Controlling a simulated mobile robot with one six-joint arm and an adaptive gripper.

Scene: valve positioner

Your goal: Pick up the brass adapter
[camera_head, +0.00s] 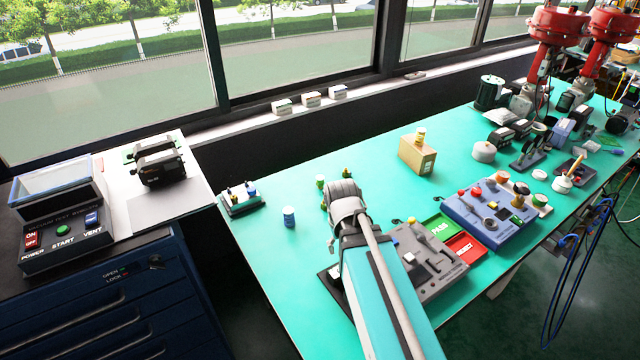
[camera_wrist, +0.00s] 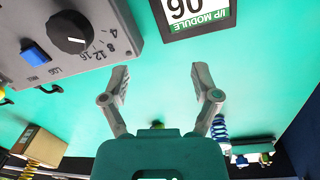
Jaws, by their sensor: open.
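My gripper (camera_wrist: 160,78) is open in the wrist view, its two fingers spread over bare green bench top with nothing between the tips. A small brass and green piece (camera_wrist: 157,124) shows just above the gripper's body, mostly hidden by it. I cannot tell for sure whether it is the brass adapter. In the head view a small brass-coloured piece (camera_head: 347,173) stands behind my arm, and a green and yellow piece (camera_head: 320,182) stands to its left.
A grey unit with a black dial (camera_wrist: 80,38) and an I/P module (camera_wrist: 197,18) lie near the fingers. A blue ribbed cylinder (camera_wrist: 220,128) stands beside the right finger. A cardboard box (camera_head: 417,156) stands farther back. Bench left of my arm is mostly clear.

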